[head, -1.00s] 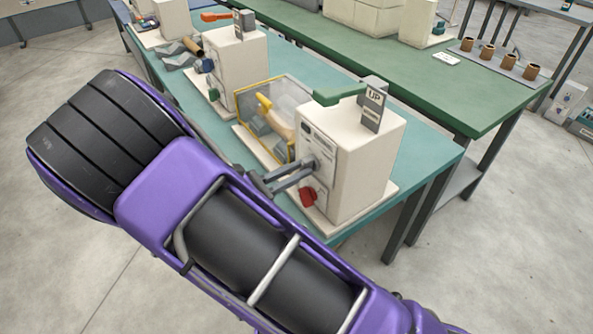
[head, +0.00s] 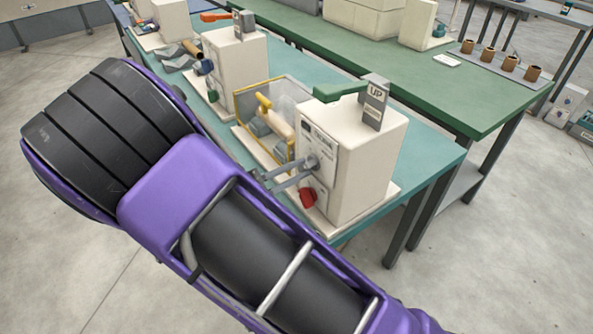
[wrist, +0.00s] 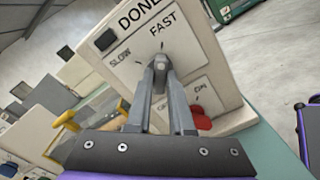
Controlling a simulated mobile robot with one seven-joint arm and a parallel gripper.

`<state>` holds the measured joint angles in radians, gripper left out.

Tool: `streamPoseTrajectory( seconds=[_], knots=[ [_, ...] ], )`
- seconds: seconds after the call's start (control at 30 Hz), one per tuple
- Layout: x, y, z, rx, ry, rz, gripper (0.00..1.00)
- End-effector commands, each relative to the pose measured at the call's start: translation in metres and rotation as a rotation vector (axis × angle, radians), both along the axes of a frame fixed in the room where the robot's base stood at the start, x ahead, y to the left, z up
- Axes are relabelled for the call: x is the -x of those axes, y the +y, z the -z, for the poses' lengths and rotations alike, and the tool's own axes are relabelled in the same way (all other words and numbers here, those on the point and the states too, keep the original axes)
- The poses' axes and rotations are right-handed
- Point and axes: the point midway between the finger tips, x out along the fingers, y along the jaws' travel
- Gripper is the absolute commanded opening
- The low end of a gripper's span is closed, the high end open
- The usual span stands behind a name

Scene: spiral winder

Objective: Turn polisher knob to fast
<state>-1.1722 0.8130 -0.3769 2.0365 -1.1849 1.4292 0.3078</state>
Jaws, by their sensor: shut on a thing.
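The polisher (head: 362,165) is a cream box on the teal bench, with a front panel facing my arm. Its grey speed knob (head: 311,162) sits on that panel, and the wrist view shows it (wrist: 161,62) below the printed words SLOW and FAST. My gripper (wrist: 161,70) is shut on the knob, one finger on each side; in the head view its fingers (head: 306,167) reach the panel from the left. The fingers hide much of the knob, and I cannot tell exactly where its pointer stands.
A red knob (head: 307,197) is just below the speed knob, close to my fingers. A green lever (head: 340,91) and an UP sign (head: 375,95) are on top. A yellow-framed clear guard (head: 275,100) stands to the left. Another cream machine (head: 236,62) is farther back.

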Motion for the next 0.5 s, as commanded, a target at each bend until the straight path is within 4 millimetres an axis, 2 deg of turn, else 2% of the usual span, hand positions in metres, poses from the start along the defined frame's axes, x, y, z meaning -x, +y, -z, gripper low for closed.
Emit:
streamPoseTrajectory(
  seconds=[0.37,0.4,0.5],
  knots=[
    [0.0003,0.0007,0.0,-0.006,-0.007,-0.001,0.0],
    [0.0003,0.0007,0.0,-0.005,-0.006,-0.001,0.22],
    [0.0002,0.0006,0.0,-0.006,-0.006,0.0,0.4]
  ],
)
